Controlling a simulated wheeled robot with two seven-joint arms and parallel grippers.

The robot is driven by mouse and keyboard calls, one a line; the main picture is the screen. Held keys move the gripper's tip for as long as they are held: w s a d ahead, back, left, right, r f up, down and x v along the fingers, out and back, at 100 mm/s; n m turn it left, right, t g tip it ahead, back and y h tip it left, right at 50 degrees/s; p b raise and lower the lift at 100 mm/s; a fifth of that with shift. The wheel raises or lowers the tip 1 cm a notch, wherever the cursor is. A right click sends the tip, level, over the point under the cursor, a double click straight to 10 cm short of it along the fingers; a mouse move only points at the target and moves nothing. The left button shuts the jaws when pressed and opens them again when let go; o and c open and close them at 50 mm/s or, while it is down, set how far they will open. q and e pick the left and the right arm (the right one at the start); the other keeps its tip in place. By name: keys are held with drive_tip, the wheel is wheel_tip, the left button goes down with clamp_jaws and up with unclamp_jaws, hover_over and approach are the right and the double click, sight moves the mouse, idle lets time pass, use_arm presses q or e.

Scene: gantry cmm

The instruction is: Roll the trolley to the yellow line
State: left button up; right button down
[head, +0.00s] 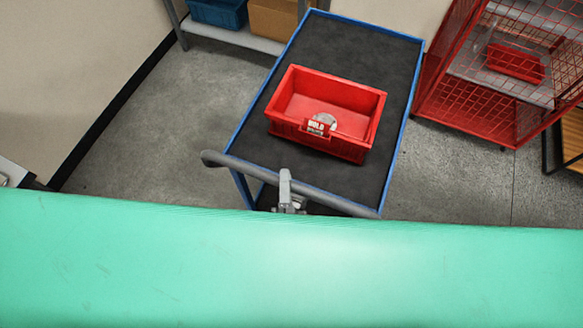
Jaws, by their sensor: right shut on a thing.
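The trolley (374,50) stands in front of me with a blue frame, a dark top and a grey push handle (240,165) across its near end. A red bin (345,92) with a "HOLD" label and a pale round item in it sits on the top. My right gripper (286,180) is shut on the handle near its middle. The rest of that arm is hidden below the green surface. My left gripper is out of view. The yellow line does not show in this view.
A green surface (290,270) fills the lower part of the view and hides the floor there. A red mesh cage (460,100) stands close to the trolley's right. A shelf (235,38) with blue and brown boxes stands at the back left. Grey floor (165,130) is clear left of the trolley.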

drive_tip(key=shift+s+a+f, duration=0.1)
drive_tip(key=shift+s+a, duration=0.1)
drive_tip(key=shift+s, duration=0.45)
drive_tip(key=c, duration=1.2)
unclamp_jaws()
drive_tip(key=shift+c, duration=0.2)
